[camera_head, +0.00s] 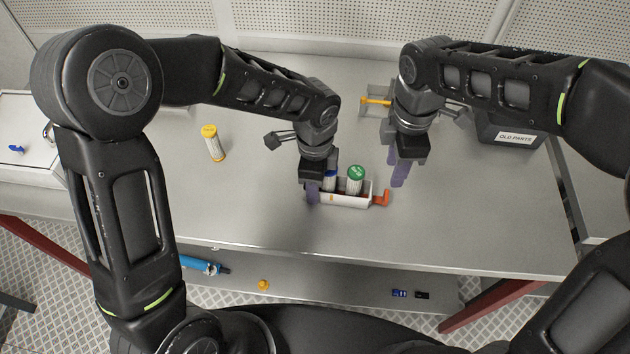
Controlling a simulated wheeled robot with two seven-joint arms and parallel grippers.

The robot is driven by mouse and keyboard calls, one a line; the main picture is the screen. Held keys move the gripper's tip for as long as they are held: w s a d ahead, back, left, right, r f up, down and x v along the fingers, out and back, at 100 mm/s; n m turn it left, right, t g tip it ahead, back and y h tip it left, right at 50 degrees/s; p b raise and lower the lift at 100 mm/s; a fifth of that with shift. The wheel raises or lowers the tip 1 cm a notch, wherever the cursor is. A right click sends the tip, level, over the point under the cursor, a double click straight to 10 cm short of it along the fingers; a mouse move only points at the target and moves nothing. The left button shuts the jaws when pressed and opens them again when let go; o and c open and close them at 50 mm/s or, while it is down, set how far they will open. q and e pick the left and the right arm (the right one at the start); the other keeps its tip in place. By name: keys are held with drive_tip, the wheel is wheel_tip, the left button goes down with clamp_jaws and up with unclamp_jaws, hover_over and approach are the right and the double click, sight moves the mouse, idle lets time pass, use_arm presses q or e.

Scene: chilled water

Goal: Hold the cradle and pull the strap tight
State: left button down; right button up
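The cradle (352,203) is a small white tray on the grey bench. It holds a cylinder with a green cap (355,176) and one with a blue cap (329,180), partly hidden by my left gripper. An orange-red strap end (383,198) sticks out at the cradle's right end; the rest of the strap cannot be made out. My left gripper (321,181) is at the cradle's left end, its purple fingers on the front and back sides and seemingly closed on it. My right gripper (397,168) points down, empty, just above and behind the strap end, its fingers a little apart.
A yellow-handled item (375,101) lies behind my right gripper. A dark "OLD PARTS" bin (512,134) is at back right. The bench front (450,235) is clear; small items lie on the lower shelf.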

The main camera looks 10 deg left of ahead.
sight(387, 195)
drive_tip(key=c, duration=0.3)
drive_tip(key=m, duration=2)
drive_tip(key=shift+f, duration=0.35)
drive_tip(key=shift+f, duration=0.15)
drive_tip(key=shift+f, duration=4.4)
